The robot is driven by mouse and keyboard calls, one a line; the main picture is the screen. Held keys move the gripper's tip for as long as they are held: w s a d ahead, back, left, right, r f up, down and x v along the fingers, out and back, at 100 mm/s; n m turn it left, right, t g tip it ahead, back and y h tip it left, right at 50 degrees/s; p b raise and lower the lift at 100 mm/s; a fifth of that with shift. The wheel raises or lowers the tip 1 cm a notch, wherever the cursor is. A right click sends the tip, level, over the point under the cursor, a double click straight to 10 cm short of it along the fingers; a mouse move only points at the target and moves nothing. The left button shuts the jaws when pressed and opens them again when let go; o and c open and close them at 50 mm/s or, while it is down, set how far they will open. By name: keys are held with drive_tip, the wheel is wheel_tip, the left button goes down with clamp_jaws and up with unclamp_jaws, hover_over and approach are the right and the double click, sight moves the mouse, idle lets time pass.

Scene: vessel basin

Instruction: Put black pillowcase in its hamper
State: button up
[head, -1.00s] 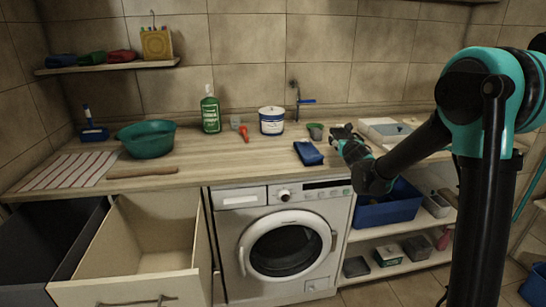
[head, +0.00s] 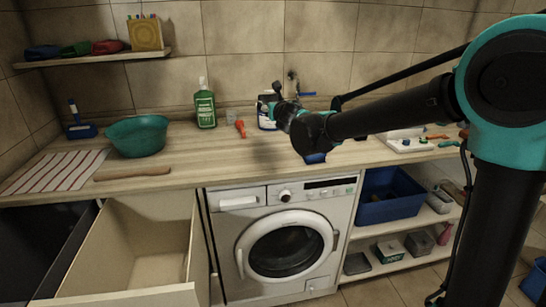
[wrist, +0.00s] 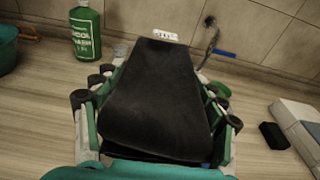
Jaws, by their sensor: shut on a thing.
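My gripper (wrist: 153,105) is shut on the black pillowcase (wrist: 155,95), a folded dark cloth filling the middle of the wrist view between the green-sided fingers. In the head view my gripper (head: 284,108) is above the counter in front of the white tub, and my arm hides most of the cloth there. Two open bins stand at the lower left in the head view: a cream one (head: 190,245) with its inside empty where seen, and a dark one (head: 28,232) left of it. Both are well left of and below my gripper.
The counter (head: 215,160) holds a teal basin (head: 138,137), green bottle (head: 205,108), white tub (head: 266,118), red-orange item (head: 240,129), wooden stick (head: 132,173) and striped cloth (head: 50,170). A washing machine (head: 225,283) stands below. A blue item (head: 314,158) lies under my arm.

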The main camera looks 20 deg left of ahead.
sight(274, 158)
drive_tip(key=shift+f, duration=0.1)
wheel_tip(274, 158, down, 19)
drive_tip(key=shift+f, duration=0.2)
idle(0.5)
drive_tip(key=shift+f, duration=0.1)
drive_tip(key=o, duration=1.4)
drive_tip(key=shift+f, duration=0.1)
